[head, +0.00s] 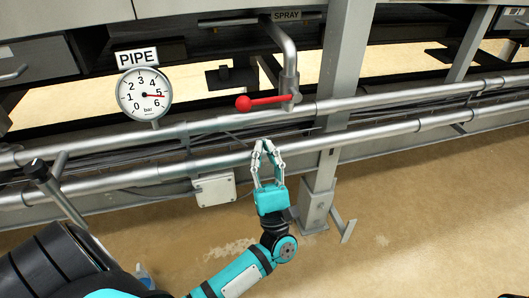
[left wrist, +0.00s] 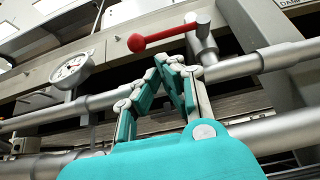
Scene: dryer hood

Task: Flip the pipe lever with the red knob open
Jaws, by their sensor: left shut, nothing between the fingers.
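The pipe lever is a red handle with a round red knob (head: 243,103), joined at its right end to a grey vertical pipe (head: 290,72) under the SPRAY sign. The lever lies nearly level, with the knob at the left. It also shows in the left wrist view, where the knob (left wrist: 137,43) is above the fingers. My left gripper (head: 263,146) is shut and empty, pointing up, below the lever in the picture and apart from it. In the left wrist view its fingertips (left wrist: 170,62) meet below the red handle. My right gripper is not in view.
Two long horizontal pipes (head: 400,127) run across behind my left gripper. A round pressure gauge (head: 144,94) with a PIPE sign stands at left. A grey upright post (head: 341,60) is just right of the lever. A white box (head: 214,189) hangs below the pipes.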

